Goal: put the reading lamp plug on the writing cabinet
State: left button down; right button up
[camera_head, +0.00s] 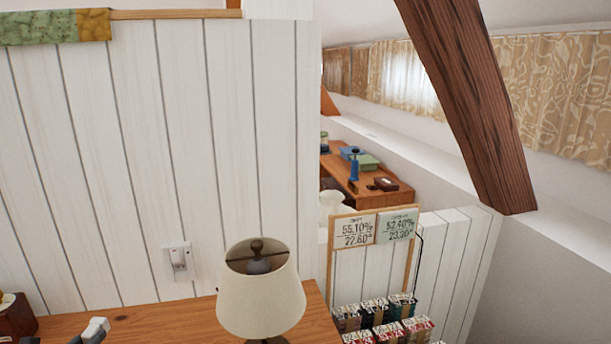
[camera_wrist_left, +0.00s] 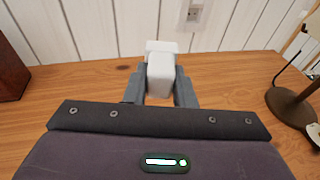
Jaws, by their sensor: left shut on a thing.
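My left gripper (camera_head: 94,329) shows at the bottom left of the head view, over a wooden top (camera_head: 185,318). In the left wrist view its two grey fingers are shut on a white plug-like block (camera_wrist_left: 161,76), which I take for the reading lamp plug. The block's lower end is hidden, so I cannot tell whether it touches the wood. The lamp has a cream shade (camera_head: 260,303) and stands on the wooden top to the right of the gripper. Its dark base (camera_wrist_left: 296,104) shows in the left wrist view. I cannot tell for sure which furniture is the writing cabinet.
A wall socket (camera_head: 178,261) is on the white board wall behind the wooden top. A dark wooden box (camera_head: 16,317) is at the left edge. Price signs (camera_head: 376,229) and several small boxes stand right of the lamp. A slanted timber brace (camera_head: 466,95) crosses the right side.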

pick_arm(q)
jog(key=shift+f+b, duration=0.75)
jog(key=shift+f, duration=0.25)
jog(key=c, duration=1.1)
grip_release()
jog(key=s+p, duration=0.1)
jog(key=s, duration=0.1)
jog(key=s+r+p, duration=0.1)
jog(key=s, duration=0.2)
jog(key=s+p, duration=0.1)
jog(key=s, duration=0.1)
jog(key=shift+s+r, duration=0.3)
jog(key=shift+s+f, duration=0.1)
